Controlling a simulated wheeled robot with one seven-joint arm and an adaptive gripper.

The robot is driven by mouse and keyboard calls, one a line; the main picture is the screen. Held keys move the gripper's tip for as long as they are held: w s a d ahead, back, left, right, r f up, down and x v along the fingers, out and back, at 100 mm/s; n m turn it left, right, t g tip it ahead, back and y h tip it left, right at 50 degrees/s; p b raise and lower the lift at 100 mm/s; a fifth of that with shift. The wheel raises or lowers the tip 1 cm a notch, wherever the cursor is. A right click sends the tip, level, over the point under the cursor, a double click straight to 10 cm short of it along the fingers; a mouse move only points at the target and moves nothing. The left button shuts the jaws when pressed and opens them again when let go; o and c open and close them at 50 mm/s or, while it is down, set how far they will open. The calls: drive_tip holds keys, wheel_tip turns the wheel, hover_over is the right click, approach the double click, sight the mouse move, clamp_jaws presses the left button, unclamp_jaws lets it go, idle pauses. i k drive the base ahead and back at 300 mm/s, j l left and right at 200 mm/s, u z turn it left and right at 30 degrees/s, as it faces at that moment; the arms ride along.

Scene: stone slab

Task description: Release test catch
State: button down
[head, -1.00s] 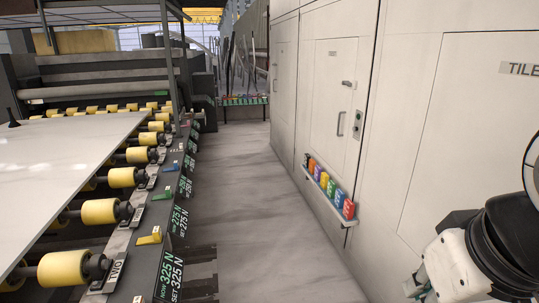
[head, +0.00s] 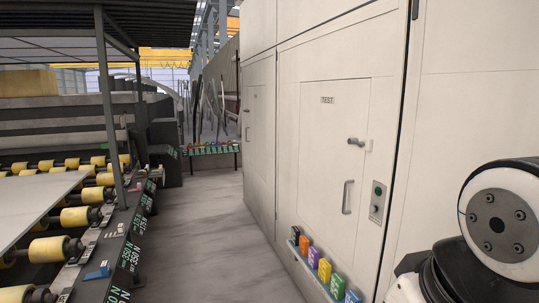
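The white cabinet door labelled TEST (head: 327,100) is right of the middle in the head view and looks closed. A small grey catch (head: 357,142) sits at its right edge, with its knob pointing left and a small plate at its right end. A vertical pull handle (head: 347,197) is below the catch. A grey panel with a green round button (head: 377,201) is to the right of the handle. Part of my arm shows at the lower right, in front of the cabinet wall. My gripper is not in view, and nothing is seen touching the catch.
A low shelf with several coloured blocks (head: 325,270) juts out below the door. On the left is a roller line (head: 75,217) with yellow rollers and a pale slab (head: 30,205). The grey floor (head: 215,240) between is clear. A small rack (head: 211,149) stands at the far end.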

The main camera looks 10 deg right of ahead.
sight(362, 144)
drive_tip(key=i+j+z, duration=0.1)
drive_tip(key=i+z, duration=0.2)
drive_tip(key=i, duration=0.25)
drive_tip(key=i+j+z, duration=0.25)
drive_tip(key=i, duration=0.3)
drive_tip(key=i+j+z, duration=0.3)
drive_tip(key=i, duration=0.2)
